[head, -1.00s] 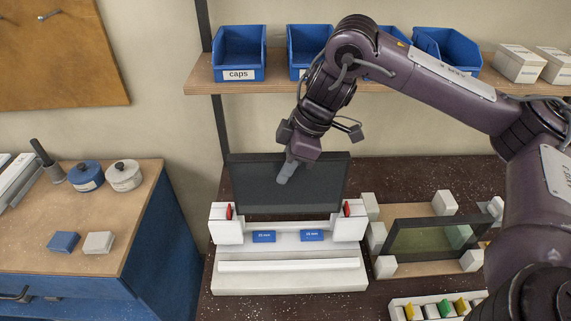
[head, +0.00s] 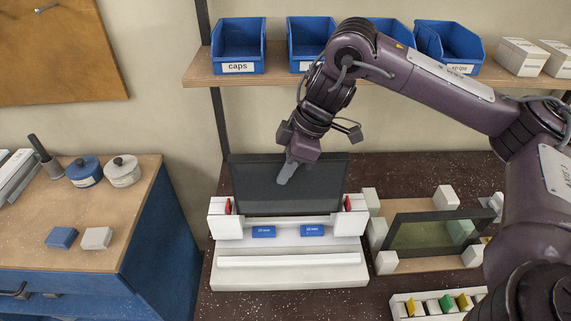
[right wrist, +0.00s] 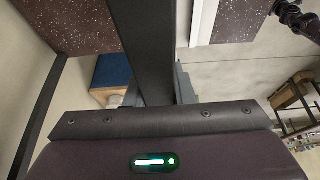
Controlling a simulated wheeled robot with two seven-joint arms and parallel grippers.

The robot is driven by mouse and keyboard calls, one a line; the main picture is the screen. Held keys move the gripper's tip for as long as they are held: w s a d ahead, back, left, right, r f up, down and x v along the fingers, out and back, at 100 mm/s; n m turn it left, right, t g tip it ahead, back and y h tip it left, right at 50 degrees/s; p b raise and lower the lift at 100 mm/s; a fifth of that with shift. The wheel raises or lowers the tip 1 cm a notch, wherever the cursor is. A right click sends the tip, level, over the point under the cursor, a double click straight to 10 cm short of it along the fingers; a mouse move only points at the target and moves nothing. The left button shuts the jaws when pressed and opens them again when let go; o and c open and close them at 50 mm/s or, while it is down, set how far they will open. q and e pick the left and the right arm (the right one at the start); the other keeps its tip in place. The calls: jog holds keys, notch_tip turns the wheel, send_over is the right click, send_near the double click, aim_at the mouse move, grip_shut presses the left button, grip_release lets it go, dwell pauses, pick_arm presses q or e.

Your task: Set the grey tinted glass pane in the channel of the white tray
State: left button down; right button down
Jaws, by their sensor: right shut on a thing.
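The grey tinted glass pane (head: 315,190) stands upright in the head view, at the back of the white tray (head: 290,275). The pane's lower edge is close behind the tray's white front rail, between the two white end blocks with red parts. Whether it is seated in the channel cannot be told. In the right wrist view, the pane (right wrist: 145,50) shows nearly edge-on as a dark band between my fingers. My left gripper is not in view.
A dark-framed greenish pane (head: 430,234) stands among white blocks to the right of the tray. A holder (head: 435,305) with coloured pieces is at the front right. Blue bins (head: 238,45) stand on the shelf behind. A wooden side bench (head: 110,240) is at left.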

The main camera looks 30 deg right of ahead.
aim_at(286, 193)
jog(key=shift+f+b, duration=0.55)
jog(key=shift+f, duration=0.7)
jog(key=shift+f+b, duration=0.35)
jog(key=shift+b, duration=0.05)
jog(key=shift+f+b, duration=0.4)
jog(key=shift+f, duration=0.6)
jog(key=shift+f+b, duration=0.8)
jog(key=shift+f, duration=0.6)
